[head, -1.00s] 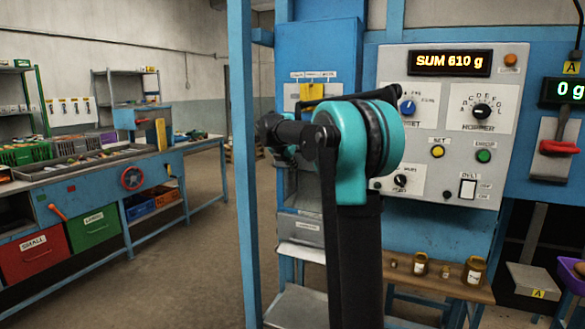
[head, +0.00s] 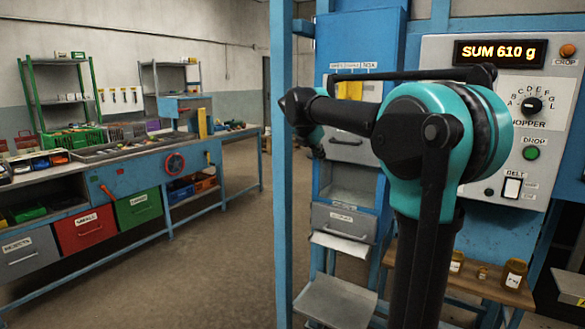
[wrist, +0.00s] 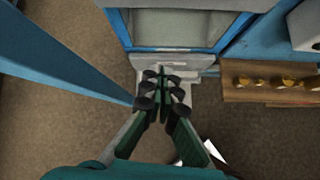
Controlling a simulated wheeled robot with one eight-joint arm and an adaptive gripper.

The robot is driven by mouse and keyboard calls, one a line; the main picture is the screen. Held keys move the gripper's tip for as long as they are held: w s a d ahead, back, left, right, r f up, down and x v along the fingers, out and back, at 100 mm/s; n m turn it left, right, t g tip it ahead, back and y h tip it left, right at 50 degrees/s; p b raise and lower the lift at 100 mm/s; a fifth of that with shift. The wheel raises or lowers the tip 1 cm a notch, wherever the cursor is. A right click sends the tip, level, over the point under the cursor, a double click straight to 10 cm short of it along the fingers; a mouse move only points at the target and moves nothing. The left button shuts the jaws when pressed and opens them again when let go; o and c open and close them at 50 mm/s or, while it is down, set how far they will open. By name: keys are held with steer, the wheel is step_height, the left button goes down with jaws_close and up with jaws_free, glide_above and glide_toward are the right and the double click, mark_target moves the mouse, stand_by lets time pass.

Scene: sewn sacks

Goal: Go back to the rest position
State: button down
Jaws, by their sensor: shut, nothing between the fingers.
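My gripper (wrist: 160,92) shows in the wrist view with its dark fingers together and nothing between them. The panel display (head: 500,51) reads "SUM 610 g".
A blue post (head: 282,180) stands close left of my arm. A wooden shelf with several small jars (head: 514,273) is at the right. A long blue workbench (head: 130,195) with red, green and grey drawers runs along the left. The floor between is open.

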steer(key=s+d+f+m+g+y, duration=0.2)
steer(key=s+f+m+y, duration=0.3)
steer(key=s+f+m, duration=2.1)
steer(key=s+f, duration=1)
steer(key=shift+f+g, duration=0.3)
steer(key=shift+f, duration=0.1)
